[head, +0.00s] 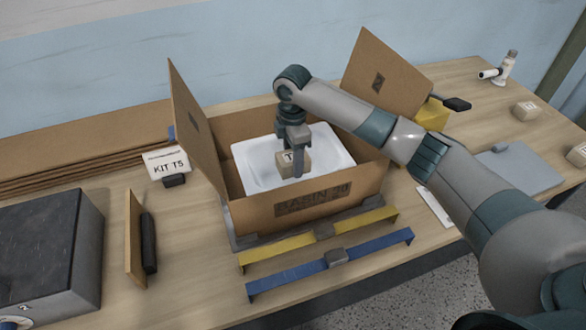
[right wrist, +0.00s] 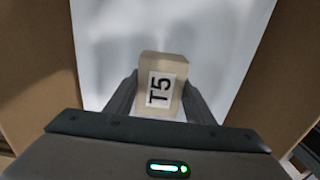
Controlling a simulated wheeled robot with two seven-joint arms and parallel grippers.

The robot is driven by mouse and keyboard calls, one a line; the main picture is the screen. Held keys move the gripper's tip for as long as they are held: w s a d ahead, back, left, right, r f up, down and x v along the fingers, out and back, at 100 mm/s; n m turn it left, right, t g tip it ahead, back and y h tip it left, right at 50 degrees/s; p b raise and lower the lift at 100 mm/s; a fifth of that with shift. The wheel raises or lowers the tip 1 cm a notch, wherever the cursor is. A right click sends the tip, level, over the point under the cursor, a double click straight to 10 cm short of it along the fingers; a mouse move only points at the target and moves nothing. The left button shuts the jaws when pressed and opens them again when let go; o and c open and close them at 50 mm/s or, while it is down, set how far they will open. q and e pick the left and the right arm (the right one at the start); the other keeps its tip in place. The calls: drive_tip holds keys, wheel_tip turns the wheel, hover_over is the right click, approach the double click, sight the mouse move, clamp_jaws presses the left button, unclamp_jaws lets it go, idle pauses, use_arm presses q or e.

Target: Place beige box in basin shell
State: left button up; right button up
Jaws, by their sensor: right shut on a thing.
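A small beige box (head: 293,163) with a white label is held in my right gripper (head: 297,157), over the white basin shell (head: 252,163). In the right wrist view the beige box (right wrist: 162,85) reads "T5" and sits between the two fingers (right wrist: 160,98). The basin shell (right wrist: 205,30) fills the background there. The basin shell lies inside an open cardboard carton (head: 290,214) marked "BASIN". I cannot tell whether the box touches the basin floor. My left gripper is not in view.
The carton's tall flaps (head: 196,130) stand up at left and right. A "KIT T5" sign (head: 166,163) stands to the left. Yellow (head: 318,238) and blue (head: 330,264) bars lie in front. More small boxes (head: 526,111) sit at the right.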

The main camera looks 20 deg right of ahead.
sight(293, 179)
drive_tip(key=shift+f, duration=0.5)
drive_tip(key=shift+f+p, duration=0.65)
drive_tip(key=shift+f, duration=1.2)
drive_tip(key=o, duration=1.2)
drive_tip(key=shift+f, duration=0.15)
